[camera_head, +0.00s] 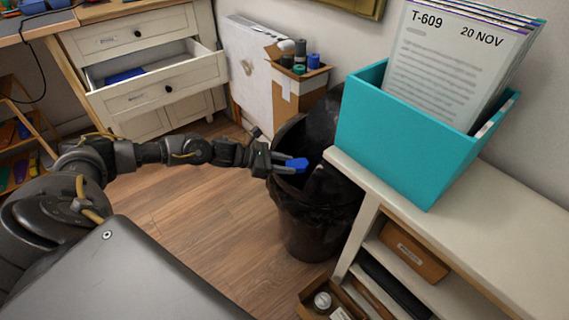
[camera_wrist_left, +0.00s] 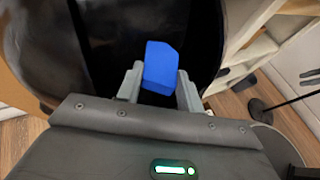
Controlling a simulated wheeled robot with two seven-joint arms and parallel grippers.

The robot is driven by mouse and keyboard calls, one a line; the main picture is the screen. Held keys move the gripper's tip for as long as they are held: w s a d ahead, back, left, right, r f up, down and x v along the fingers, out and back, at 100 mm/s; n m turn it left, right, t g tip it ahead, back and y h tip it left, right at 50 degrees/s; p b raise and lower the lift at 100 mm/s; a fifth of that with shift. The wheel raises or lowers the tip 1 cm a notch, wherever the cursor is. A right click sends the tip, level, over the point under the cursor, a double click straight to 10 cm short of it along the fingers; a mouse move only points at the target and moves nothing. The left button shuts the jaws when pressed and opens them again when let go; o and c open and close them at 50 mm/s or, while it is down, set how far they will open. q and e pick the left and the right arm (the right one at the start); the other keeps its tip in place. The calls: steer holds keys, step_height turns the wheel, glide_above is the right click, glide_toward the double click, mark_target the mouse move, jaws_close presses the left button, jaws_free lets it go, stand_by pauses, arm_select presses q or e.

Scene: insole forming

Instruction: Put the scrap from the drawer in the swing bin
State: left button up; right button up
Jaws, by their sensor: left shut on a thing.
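My left gripper (camera_head: 279,164) is shut on a small blue piece of scrap (camera_head: 297,165). In the left wrist view the blue scrap (camera_wrist_left: 160,67) sits between the two grey fingers, over the dark opening of the bin. The black swing bin (camera_head: 314,218) stands on the floor left of the white shelf, with a bag-like liner around its rim and its lid tilted up at the back. The white drawer (camera_head: 160,83) at upper left is open, and another blue piece (camera_head: 124,76) lies in it. My right gripper is not in view.
A teal box of papers (camera_head: 400,140) stands on the white shelf (camera_head: 480,205) right of the bin. A wooden holder with rolls (camera_head: 300,85) stands behind the bin. The wooden floor (camera_head: 210,220) between drawers and bin is clear.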

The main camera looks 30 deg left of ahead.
arm_select(q)
steer(key=shift+f, duration=0.1)
steer(key=o, duration=1)
steer(key=v, duration=1.1)
stand_by(0.4)
